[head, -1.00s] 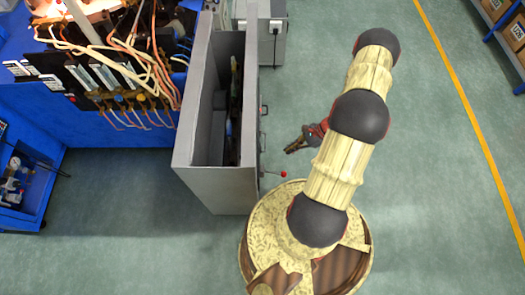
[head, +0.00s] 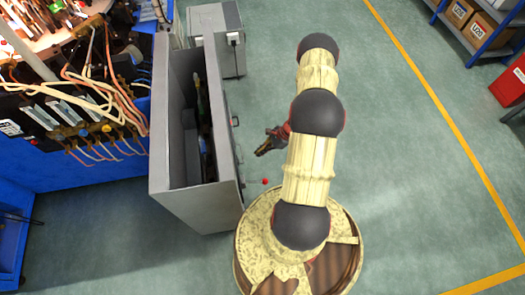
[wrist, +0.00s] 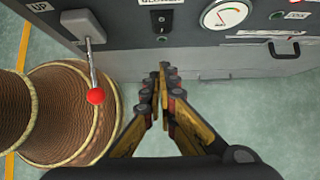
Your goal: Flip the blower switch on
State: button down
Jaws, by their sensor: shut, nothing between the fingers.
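The blower switch (wrist: 162,20) is a small black rocker on the grey control panel in the wrist view, below a partly cut-off label. Its rocker position is too small to tell. My gripper (wrist: 163,72) is shut and empty, with its fingertips below the switch in the picture and apparently short of the panel. In the head view my gripper (head: 262,150) is right of the grey cabinet (head: 196,205), with a gap between them. The switch is hidden there.
A lever with a red knob (wrist: 95,96) sticks out left of my gripper, by an "UP" label. A round gauge (wrist: 226,14) and black handle (wrist: 284,48) are to the right.

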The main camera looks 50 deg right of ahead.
jog(key=w+a+f+b, duration=0.1)
jog(key=w+a+f, duration=0.3)
jog(key=a, duration=0.1)
jog(key=shift+w+a+f+b, duration=0.2)
jog(key=shift+a+f+b, duration=0.1)
jog(key=shift+a+b, duration=0.05)
